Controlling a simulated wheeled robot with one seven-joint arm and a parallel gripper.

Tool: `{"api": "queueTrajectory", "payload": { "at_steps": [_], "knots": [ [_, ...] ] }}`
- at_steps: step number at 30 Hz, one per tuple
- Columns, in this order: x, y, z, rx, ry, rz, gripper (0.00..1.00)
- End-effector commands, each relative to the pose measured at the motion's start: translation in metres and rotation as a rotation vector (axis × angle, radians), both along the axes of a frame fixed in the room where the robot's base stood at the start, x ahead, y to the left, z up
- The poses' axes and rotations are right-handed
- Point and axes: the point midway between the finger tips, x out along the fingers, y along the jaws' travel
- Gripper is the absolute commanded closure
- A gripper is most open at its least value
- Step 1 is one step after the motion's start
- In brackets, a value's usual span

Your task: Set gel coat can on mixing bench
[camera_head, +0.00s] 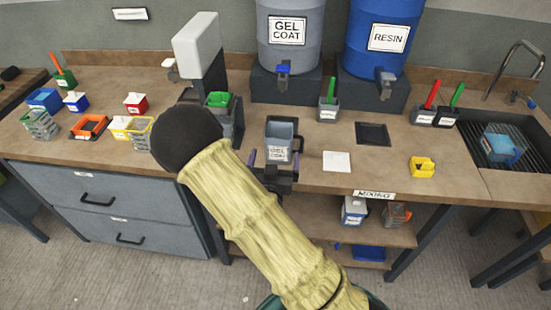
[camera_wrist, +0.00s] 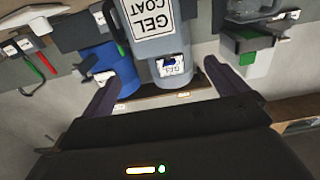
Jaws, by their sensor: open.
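The gel coat can (camera_head: 278,142) is a grey, open-topped container with a white GEL COAT label. In the wrist view, inverted, the can (camera_wrist: 173,66) shows between the open fingertips (camera_wrist: 160,78). My arm hides part of the bench to the left; finger contact cannot be told.
The grey GEL COAT drum (camera_head: 289,55) and blue RESIN drum (camera_head: 378,40) stand behind. A white square (camera_head: 337,161), a dark recessed square (camera_head: 373,134) and a yellow holder (camera_head: 422,167) lie right of the can. A sink (camera_head: 507,150) is far right. Small containers crowd the left.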

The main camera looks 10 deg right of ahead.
Motion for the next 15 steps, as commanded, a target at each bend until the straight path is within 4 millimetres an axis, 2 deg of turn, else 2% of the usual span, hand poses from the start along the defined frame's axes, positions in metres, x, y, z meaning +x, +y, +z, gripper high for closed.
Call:
{"api": "queueTrajectory", "payload": {
  "at_steps": [8, 15],
  "knots": [
    [0.001, -0.009, -0.004, 0.03, 0.043, -0.022, 0.02],
    [-0.003, -0.025, -0.025, 0.197, 0.317, -0.059, 0.02]
  ]
}}
